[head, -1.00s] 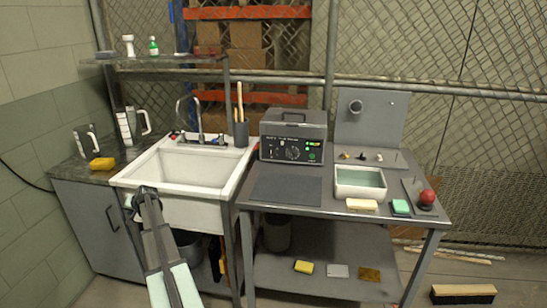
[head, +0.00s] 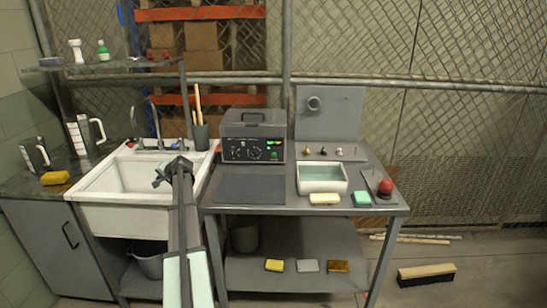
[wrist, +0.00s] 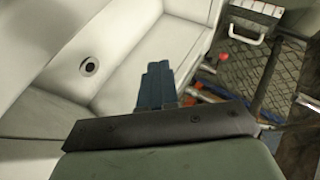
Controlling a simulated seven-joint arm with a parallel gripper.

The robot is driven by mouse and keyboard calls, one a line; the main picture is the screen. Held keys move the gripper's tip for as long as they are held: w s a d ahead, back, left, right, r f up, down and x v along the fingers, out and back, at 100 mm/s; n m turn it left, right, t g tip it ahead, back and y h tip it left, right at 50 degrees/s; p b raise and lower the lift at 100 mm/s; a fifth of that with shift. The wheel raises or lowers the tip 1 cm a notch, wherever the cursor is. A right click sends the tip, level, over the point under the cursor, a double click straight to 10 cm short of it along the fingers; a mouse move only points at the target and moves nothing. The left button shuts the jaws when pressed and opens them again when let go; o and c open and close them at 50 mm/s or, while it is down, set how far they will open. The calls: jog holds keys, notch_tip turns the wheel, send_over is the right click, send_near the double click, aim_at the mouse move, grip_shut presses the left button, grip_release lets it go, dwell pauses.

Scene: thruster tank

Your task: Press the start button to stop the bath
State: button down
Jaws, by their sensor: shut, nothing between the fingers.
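The bath (head: 253,125) is a grey box with a lid handle, standing on the grey table right of the sink. Its dark front panel has dials, a lit green display (head: 275,143) and a small green button (head: 274,155) below it at the right. I cannot read the panel's labels. My gripper (head: 170,172) is shut and empty over the right part of the white sink, left of the bath and apart from it. In the wrist view its blue-grey fingers (wrist: 155,85) are together above the sink edge; the bath does not show there.
The white sink (head: 88,194) has a tap (head: 158,125) behind my gripper. A dark cup with wooden sticks (head: 200,137) stands between sink and bath. A flat dark mat (head: 250,188) lies clear before the bath.

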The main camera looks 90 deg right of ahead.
aim_at(274, 155)
jog(key=s+d+m, duration=0.2)
jog(key=s, duration=0.5)
jog(key=s+d+m+h, duration=0.1)
jog(key=s, duration=0.7)
jog(key=s+d+m, duration=0.2)
jog(key=s, duration=0.6)
jog(key=shift+s+d+r+m+g+h, duration=0.25)
jog(key=shift+d+r+m+g+h, duration=0.05)
jog(key=shift+d+r, duration=0.1)
jog(key=s+m, duration=0.2)
jog(key=s, duration=0.6)
jog(key=s+r+m+h, duration=0.1)
jog(key=s+m, duration=0.1)
jog(key=s, duration=0.6)
jog(key=s+a+m+h, duration=0.1)
jog(key=s, duration=0.7)
jog(key=shift+s+r+m+g, duration=0.2)
jog(key=shift+s+m+g, duration=0.1)
jog(key=shift+s+m, duration=0.1)
jog(key=shift+d, duration=0.25)
jog(key=shift+d, duration=4.25)
jog(key=shift+d, duration=0.15)
jog(key=shift+d, duration=0.25)
